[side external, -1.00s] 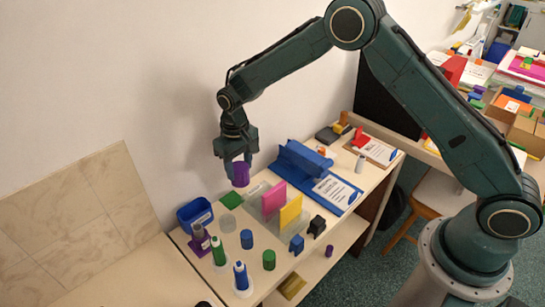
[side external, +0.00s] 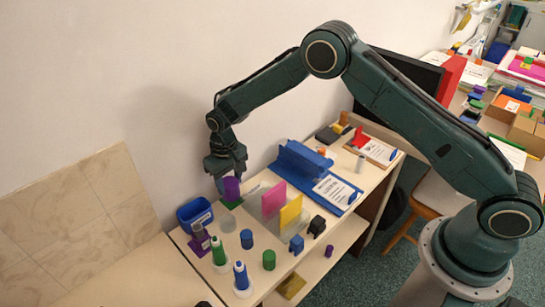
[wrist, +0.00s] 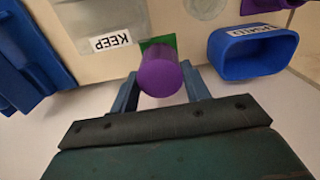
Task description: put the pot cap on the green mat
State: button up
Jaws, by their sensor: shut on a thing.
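The pot cap, a purple cylinder (side external: 231,188), is held between the fingers of my gripper (side external: 230,178). In the wrist view the cap (wrist: 161,76) sits between my two blue-grey fingertips (wrist: 161,88). The small green mat (side external: 235,204) lies on the table top just below the cap. In the wrist view part of the mat (wrist: 152,43) shows beyond the cap, which hides the rest. I cannot tell whether the cap touches the mat.
A blue labelled bin (side external: 194,214) stands left of the mat; it also shows in the wrist view (wrist: 252,52). A clear tray labelled KEEP (wrist: 85,25) lies on the mat's other side. Pink (side external: 272,198) and yellow (side external: 290,210) upright pieces and several bottles and cylinders stand nearby.

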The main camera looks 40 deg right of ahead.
aim_at(229, 182)
jog(key=shift+f, duration=0.85)
jog(key=shift+f, duration=0.1)
jog(key=o, duration=1.1)
notch_tip(229, 182, up, 12)
jog(key=shift+r, duration=0.15)
